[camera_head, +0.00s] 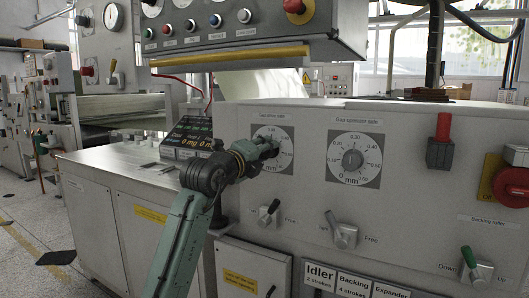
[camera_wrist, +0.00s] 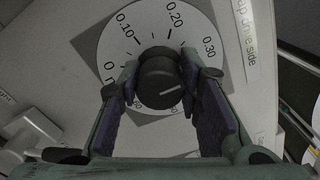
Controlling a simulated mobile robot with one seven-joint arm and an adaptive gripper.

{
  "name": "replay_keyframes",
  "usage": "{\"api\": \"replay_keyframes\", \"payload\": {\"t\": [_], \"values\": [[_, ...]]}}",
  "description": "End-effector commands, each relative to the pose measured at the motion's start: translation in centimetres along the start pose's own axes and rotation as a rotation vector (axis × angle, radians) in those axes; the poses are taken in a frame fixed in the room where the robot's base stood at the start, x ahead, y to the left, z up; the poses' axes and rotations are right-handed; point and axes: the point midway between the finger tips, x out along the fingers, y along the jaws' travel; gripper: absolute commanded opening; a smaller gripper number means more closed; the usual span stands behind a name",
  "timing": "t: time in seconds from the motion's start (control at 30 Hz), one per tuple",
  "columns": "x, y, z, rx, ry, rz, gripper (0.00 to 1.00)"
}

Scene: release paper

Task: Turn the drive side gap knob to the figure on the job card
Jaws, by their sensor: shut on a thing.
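The drive side gap dial (camera_head: 284,134) is a white disc on a grey plate; its label also shows in the wrist view, with the dial face (camera_wrist: 120,42) marked 0.10, 0.20 and 0.30. My gripper (camera_head: 268,147) is at this dial. In the wrist view my gripper (camera_wrist: 160,70) has one finger on each side of the round black knob (camera_wrist: 158,76) and is shut on it. The knob's white line points right and slightly up in the picture. The right finger hides the figures there, so I cannot read the setting. I cannot make out a job card.
The operator side gap dial (camera_head: 354,160) is to the right. Two levers (camera_head: 268,214) (camera_head: 342,232) sit below the dials. A display (camera_head: 186,138) stands behind my arm, its text only partly legible. A red-handled switch (camera_head: 441,140) is further right.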

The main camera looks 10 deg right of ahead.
Motion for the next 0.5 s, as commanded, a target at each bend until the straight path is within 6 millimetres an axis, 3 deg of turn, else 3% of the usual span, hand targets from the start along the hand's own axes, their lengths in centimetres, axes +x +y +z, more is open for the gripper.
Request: {"api": "replay_keyframes", "payload": {"t": [0.17, 0.2, 0.5], "values": [[0.0, 0.04, -0.06, -0.001, 0.002, 0.001, 0.04], [0.0, 0.04, -0.06, -0.001, 0.001, 0.001, 0.35], [0.01, 0.02, -0.03, -0.001, 0.001, 0.0, 0.53]]}}
